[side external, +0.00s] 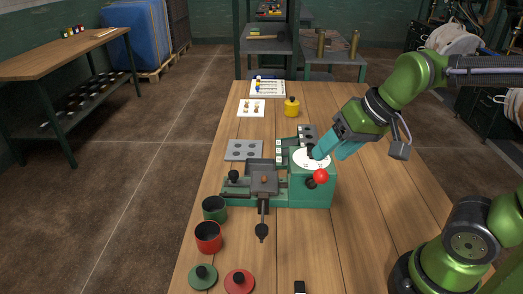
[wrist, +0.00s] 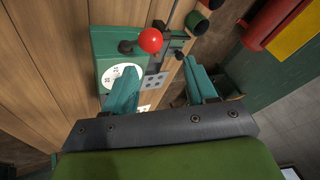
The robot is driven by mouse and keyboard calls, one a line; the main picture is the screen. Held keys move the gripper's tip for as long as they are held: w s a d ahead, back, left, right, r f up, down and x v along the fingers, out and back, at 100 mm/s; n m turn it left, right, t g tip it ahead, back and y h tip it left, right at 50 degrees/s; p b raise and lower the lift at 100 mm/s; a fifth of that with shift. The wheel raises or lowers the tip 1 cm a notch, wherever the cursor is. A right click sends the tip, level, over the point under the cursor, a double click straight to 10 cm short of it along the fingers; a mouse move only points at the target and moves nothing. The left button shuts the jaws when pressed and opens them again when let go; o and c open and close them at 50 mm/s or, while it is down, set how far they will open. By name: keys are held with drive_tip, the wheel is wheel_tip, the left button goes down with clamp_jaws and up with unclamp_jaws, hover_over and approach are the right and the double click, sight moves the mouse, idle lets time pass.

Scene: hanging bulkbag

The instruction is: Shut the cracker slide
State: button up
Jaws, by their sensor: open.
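The cracker is a green bench machine (side external: 312,193) on the wooden table, with a white dial (side external: 311,158) on top and a red ball knob (side external: 320,176) at its front. Grey slide parts (side external: 262,170) extend left from the green body, with a small brown piece in the middle and a black knob (side external: 233,175) at the left end. I cannot tell exactly which part is the slide. My gripper (side external: 319,153) is open over the dial. In the wrist view its teal fingers (wrist: 162,70) are apart, with the red knob (wrist: 150,40) beyond them.
A black-knobbed lever (side external: 262,232) points toward the front. A green cup (side external: 214,209), a red cup (side external: 208,237) and two lids stand front left. The table's right side is mostly clear.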

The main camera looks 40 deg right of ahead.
drive_tip(key=w+m+g, duration=0.3)
drive_tip(key=w+m, duration=0.3)
drive_tip(key=w, duration=0.7)
drive_tip(key=m+g+h, duration=0.2)
drive_tip(key=m+g, duration=0.1)
drive_tip(key=m, duration=1.7)
hover_over(234, 172)
drive_tip(key=f, duration=0.2)
wheel_tip(234, 172, down, 16)
drive_tip(key=shift+a+r, duration=0.1)
drive_tip(key=shift+r, duration=0.1)
clamp_jaws()
